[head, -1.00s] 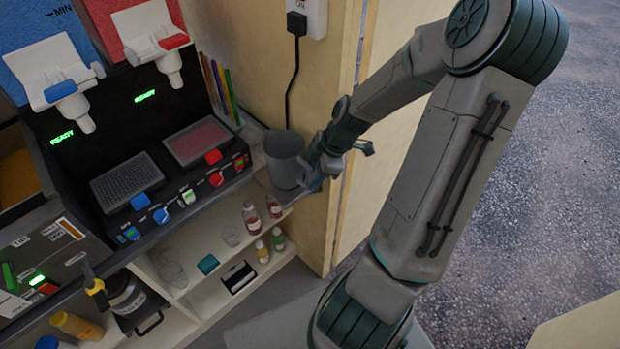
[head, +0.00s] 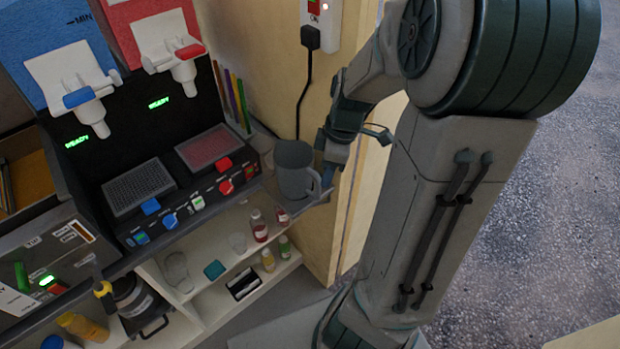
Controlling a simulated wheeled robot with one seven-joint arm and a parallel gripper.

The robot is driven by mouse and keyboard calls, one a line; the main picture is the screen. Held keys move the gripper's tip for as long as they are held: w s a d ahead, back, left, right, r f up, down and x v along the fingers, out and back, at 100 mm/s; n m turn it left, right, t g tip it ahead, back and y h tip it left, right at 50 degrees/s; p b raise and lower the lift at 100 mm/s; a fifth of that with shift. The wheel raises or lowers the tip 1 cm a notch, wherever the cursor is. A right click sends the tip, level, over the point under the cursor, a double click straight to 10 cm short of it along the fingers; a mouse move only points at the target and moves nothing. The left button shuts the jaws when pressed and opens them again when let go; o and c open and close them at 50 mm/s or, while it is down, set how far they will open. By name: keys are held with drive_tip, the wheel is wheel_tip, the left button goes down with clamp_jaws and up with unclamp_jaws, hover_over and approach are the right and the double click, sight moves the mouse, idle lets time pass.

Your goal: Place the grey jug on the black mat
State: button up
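The grey jug (head: 293,168) stands upright at the right end of the counter, beside the wooden panel. Its handle (head: 315,182) faces right, towards my gripper. My gripper (head: 324,168) is close to the jug's right side, by the handle. Its fingers are small and partly hidden behind the wrist and jug, so I cannot tell whether they are open or grip the handle. I cannot make out a black mat in this view.
A black drinks machine (head: 185,195) with blue and red dispensers stands left of the jug. A shelf (head: 215,290) below holds small bottles. A socket (head: 320,25) and hanging cable (head: 303,95) are on the panel behind the jug. Open floor (head: 540,220) lies right.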

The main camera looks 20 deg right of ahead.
drive_tip(key=s+a+r+m+t+h, duration=0.2)
drive_tip(key=s+a+r+m+t, duration=0.1)
drive_tip(key=s+a+r+m, duration=0.6)
drive_tip(key=shift+s+a+r+m, duration=0.2)
drive_tip(key=shift+s+r+m, duration=0.5)
drive_tip(key=shift+r+m, duration=0.5)
drive_tip(key=shift+f, duration=0.1)
